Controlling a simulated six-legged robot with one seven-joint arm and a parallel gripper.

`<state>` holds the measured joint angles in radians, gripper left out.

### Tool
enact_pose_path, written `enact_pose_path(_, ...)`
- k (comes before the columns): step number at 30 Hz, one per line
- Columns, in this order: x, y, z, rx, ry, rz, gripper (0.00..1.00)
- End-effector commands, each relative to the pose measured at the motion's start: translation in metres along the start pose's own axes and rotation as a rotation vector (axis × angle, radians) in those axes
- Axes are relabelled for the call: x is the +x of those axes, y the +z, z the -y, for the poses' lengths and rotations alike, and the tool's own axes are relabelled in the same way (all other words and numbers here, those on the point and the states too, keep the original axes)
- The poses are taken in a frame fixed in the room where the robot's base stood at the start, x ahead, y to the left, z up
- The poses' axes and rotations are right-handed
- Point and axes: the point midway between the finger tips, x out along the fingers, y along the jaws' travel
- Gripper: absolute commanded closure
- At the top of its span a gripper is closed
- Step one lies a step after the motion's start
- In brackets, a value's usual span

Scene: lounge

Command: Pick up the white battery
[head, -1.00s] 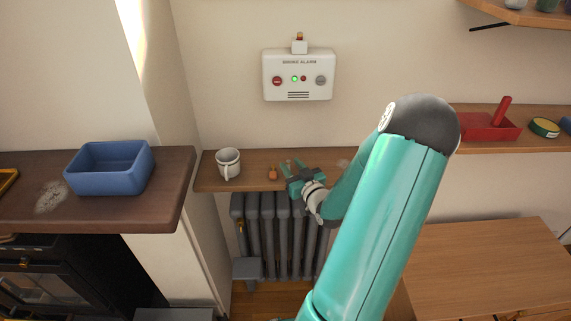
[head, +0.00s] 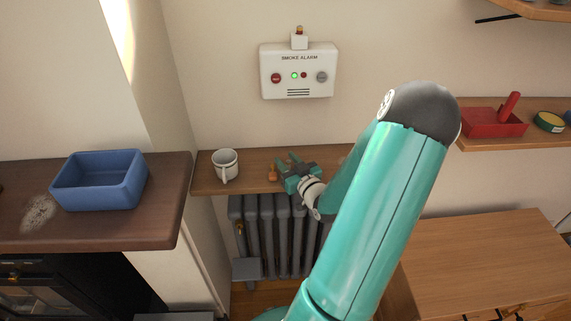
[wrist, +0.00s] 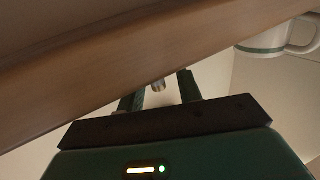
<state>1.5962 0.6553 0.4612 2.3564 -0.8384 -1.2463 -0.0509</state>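My gripper (head: 288,164) is over the wooden wall shelf (head: 240,158), near its front edge and right of a small orange item (head: 272,173). In the wrist view its two fingers (wrist: 161,88) stand apart. A small pale, metallic-looking cylinder end (wrist: 158,86) shows between them, with gaps on both sides. It may be the white battery, but its color and body are unclear. In the head view I cannot make out a white battery; my gripper and arm cover part of the shelf.
A white mug (head: 225,164) stands on the shelf left of the gripper. A radiator (head: 270,235) is below, and a smoke alarm (head: 298,72) is on the wall above.

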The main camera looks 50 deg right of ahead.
Motion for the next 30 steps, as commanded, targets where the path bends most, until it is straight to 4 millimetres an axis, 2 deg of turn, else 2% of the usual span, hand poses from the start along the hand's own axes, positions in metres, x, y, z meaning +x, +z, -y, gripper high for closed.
enact_pose_path(7,-0.0032,-0.0002,-0.0009,-0.001,0.002,0.000,0.67)
enact_pose_path(12,-0.0034,-0.0001,-0.0010,-0.001,0.002,0.000,1.00)
enact_pose_path(30,0.0044,-0.0036,0.0001,-0.002,0.000,0.001,1.00)
